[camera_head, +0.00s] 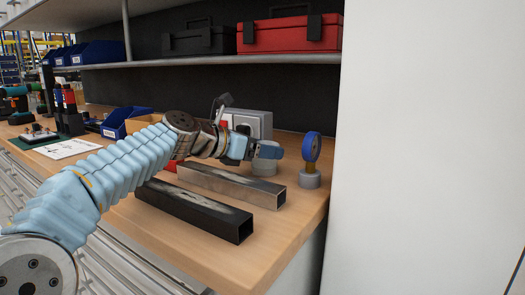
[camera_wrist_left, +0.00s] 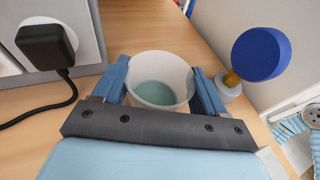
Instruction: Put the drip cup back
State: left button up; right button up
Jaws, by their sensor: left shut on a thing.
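The drip cup (camera_wrist_left: 160,66) is a whitish round cup with a pale green liquid or bottom inside. In the left wrist view it sits upright between the two blue fingers of my left gripper (camera_wrist_left: 162,86), which is shut on it. In the head view the cup (camera_head: 264,169) shows grey, partly hidden under the left gripper (camera_head: 265,151), low at the bench top; I cannot tell whether it touches the wood. A blue round gauge-like part (camera_head: 311,148) on a brass stem and grey base (camera_head: 310,180) stands just to its right. My right gripper is not in view.
A grey socket box (camera_head: 256,122) with a black plug stands behind the gripper. A steel bar (camera_head: 232,185) and a black square tube (camera_head: 195,208) lie in front on the wooden bench (camera_head: 285,225). A white panel (camera_head: 430,150) bounds the right side. A shelf hangs above.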

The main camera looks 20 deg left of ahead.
pick_arm(q)
jog(key=shift+f, duration=0.15)
jog(key=o, duration=1.1)
jog(key=shift+r, duration=0.25)
jog(key=shift+s+a, duration=0.25)
jog(key=shift+s, duration=0.05)
jog(key=v, duration=1.1)
jog(key=shift+s+a, duration=0.1)
